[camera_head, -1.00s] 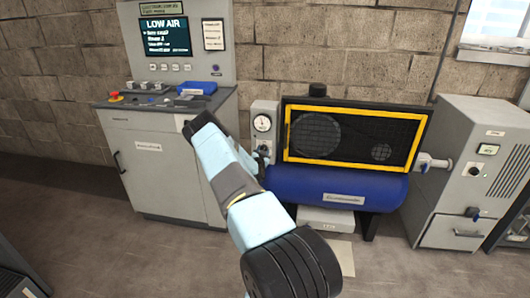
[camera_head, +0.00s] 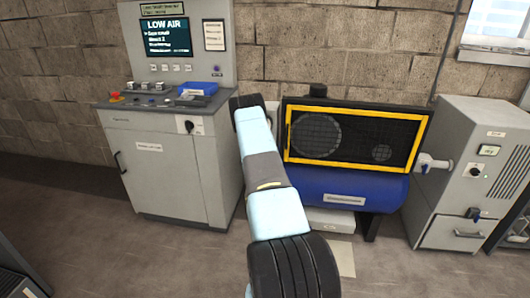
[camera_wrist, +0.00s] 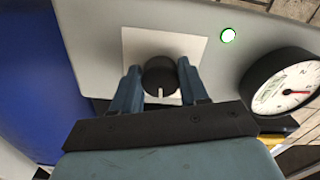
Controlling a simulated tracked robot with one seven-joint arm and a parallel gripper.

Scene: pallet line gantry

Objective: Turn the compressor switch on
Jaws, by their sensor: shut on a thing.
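The compressor switch is a round black knob (camera_wrist: 159,78) with a white pointer mark, on a pale plate (camera_wrist: 133,48) in the wrist view. The mark points toward the bottom of that picture. My gripper (camera_wrist: 160,80) is shut on the knob, one blue finger on each side. A small lamp (camera_wrist: 228,35) near the plate glows with a green rim. A round gauge (camera_wrist: 285,90) with a red needle sits to its right. In the head view the compressor has a blue tank (camera_head: 345,190); my arm hides the gripper and most of the switch box (camera_head: 273,113).
A yellow-framed black guard (camera_head: 350,138) stands above the tank. A control console (camera_head: 165,165) on the left shows "LOW AIR" on its screen (camera_head: 167,38). A grey cabinet (camera_head: 465,170) stands on the right. The floor in front is open.

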